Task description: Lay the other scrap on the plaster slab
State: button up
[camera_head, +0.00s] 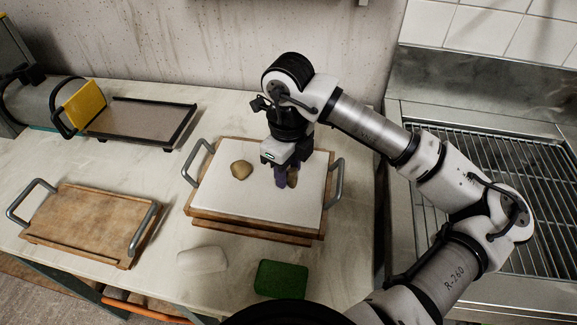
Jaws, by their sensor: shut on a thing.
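The plaster slab (229,206) is a white sheet in a wooden tray with metal handles, at the middle of the worktop. One brown clay scrap (241,170) lies on the slab's left part. My gripper (286,181) is over the slab's right part, pointing down, shut on another brown scrap (292,178). The fingers partly hide this scrap. It is at or just above the slab's surface; I cannot tell whether it touches.
A wooden board with handles (88,220) stands empty at the left. A whitish lump (202,260) and a green sponge (281,278) lie in front of the slab. A metal grate (500,180) is at the right.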

aim_at(288, 170)
jog(key=shift+f+b, duration=0.2)
jog(key=shift+b, duration=0.1)
jog(key=o, duration=1)
jog(key=shift+r, duration=0.15)
jog(key=shift+r+p, duration=0.2)
jog(key=shift+p, duration=0.25)
notch_tip(288, 170, up, 12)
jog(key=shift+f+b, duration=0.1)
jog(key=shift+b, duration=0.4)
